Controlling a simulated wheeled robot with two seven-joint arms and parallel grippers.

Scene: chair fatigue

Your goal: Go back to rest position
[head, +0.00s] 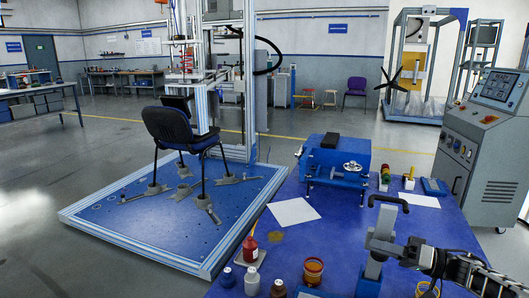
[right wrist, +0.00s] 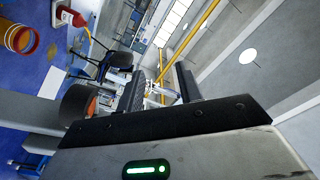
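My right gripper (head: 408,251) comes in from the lower right of the head view, over the right part of the blue table (head: 335,232). Its fingers appear beside the upright grey post (head: 376,245) with a black hooked handle; I cannot tell whether they touch it. In the right wrist view two dark fingers stand apart with a gap between them (right wrist: 161,90), and nothing shows held there. My left gripper is not in view.
On the table are a blue machine (head: 335,160), white sheets (head: 293,212), a red bottle (head: 250,249), an orange-rimmed container (head: 313,271) and small bottles. A dark blue chair (head: 180,130) stands on the test platform (head: 125,215) at left. A control console (head: 490,125) stands at right.

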